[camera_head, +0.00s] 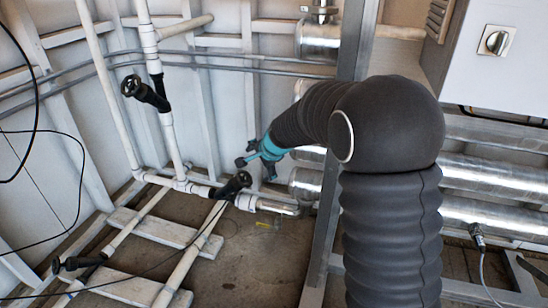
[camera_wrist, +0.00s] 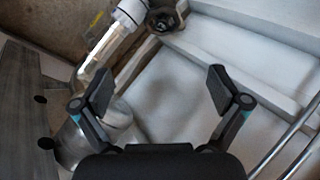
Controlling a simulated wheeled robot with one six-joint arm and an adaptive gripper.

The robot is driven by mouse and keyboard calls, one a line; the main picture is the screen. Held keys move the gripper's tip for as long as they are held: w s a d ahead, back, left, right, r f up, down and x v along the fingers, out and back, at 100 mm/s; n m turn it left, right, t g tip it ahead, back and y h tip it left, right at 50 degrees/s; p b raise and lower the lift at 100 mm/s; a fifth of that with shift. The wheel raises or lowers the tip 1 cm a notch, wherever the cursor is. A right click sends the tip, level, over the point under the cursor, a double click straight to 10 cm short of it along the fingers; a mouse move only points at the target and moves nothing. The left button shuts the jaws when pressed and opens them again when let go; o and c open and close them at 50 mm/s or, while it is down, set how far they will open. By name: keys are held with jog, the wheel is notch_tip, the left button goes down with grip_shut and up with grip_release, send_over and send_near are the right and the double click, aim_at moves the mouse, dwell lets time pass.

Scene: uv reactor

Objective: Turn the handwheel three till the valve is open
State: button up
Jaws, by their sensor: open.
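Three black handwheels show in the head view: one on the upright white pipe (camera_head: 131,86), one at the end of the lower pipe run (camera_head: 236,184), and one at the lower left (camera_head: 72,264). No number is readable, so I cannot tell which is handwheel three. My gripper (camera_head: 256,168) is open and empty, above and to the right of the middle handwheel in the picture and apart from it. In the wrist view my gripper (camera_wrist: 160,92) has its fingers spread wide, with a dark handwheel (camera_wrist: 163,19) beyond them at the top edge.
A grey metal post (camera_head: 338,150) stands right of my gripper. Silver ducts (camera_head: 478,173) run behind my arm, and a white cabinet with a rotary switch (camera_head: 494,40) is at the upper right. White pipes and thin black cables cross the left side. Bare floor (camera_head: 255,250) lies below.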

jog(key=s+d+r+n, duration=0.3)
jog(key=s+d+r, duration=0.1)
jog(key=s+r, duration=0.3)
jog(key=shift+s+r+p, duration=0.35)
jog(key=shift+s, duration=0.3)
jog(key=shift+o, duration=0.2)
